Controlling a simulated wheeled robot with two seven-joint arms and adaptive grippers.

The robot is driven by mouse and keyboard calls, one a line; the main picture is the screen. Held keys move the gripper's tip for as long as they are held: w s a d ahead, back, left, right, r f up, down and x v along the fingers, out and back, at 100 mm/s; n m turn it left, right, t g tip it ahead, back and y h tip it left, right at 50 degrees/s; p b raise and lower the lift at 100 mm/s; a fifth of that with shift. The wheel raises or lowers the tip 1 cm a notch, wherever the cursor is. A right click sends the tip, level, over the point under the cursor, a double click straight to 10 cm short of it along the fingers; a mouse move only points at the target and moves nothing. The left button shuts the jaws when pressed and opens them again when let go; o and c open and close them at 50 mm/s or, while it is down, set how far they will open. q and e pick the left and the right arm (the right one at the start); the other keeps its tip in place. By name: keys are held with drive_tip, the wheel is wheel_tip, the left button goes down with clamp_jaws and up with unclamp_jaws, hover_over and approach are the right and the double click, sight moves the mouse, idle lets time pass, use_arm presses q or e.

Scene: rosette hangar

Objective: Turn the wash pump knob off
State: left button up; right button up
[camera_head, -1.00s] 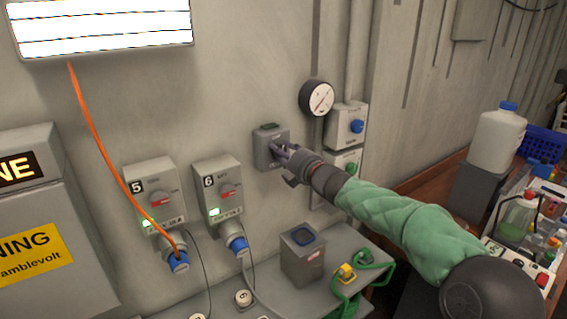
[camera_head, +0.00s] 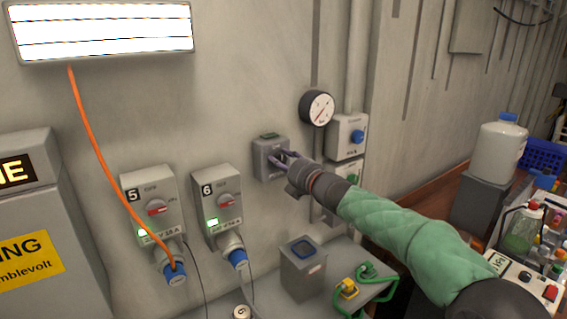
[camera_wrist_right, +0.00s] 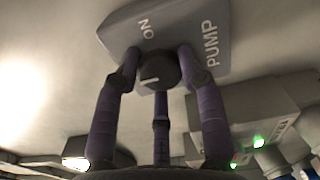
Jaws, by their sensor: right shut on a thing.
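The wash pump box is a grey wall box (camera_head: 264,158), mid picture in the head view. In the right wrist view its face (camera_wrist_right: 205,22) fills the top, with "PUMP" and what seems to be "ON", turned around, readable. The dark round knob (camera_wrist_right: 158,70) carries a short pale mark. My right gripper (camera_head: 284,159) reaches the box from the right. Its purple fingers (camera_wrist_right: 158,62) are closed around the knob, one on each side and one below. In the head view the fingers largely hide the knob. My left gripper is not in view.
A gauge (camera_head: 317,108) and a box with a blue knob (camera_head: 347,137) are right of the pump box. Boxes 5 (camera_head: 150,203) and 6 (camera_head: 217,193), with plugged cables, are to its left. A grey bin (camera_head: 303,268) stands below on a bench.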

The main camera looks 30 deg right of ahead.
drive_tip(key=o, duration=0.8)
drive_tip(key=shift+a+f, duration=0.1)
drive_tip(key=shift+a, duration=0.05)
drive_tip(key=o, duration=0.4)
drive_tip(key=shift+a, duration=0.15)
drive_tip(key=shift+c, duration=0.2)
drive_tip(key=shift+s+d, duration=0.25)
drive_tip(key=shift+s, duration=0.35)
drive_tip(key=s, duration=1)
drive_tip(key=shift+s+d, duration=0.35)
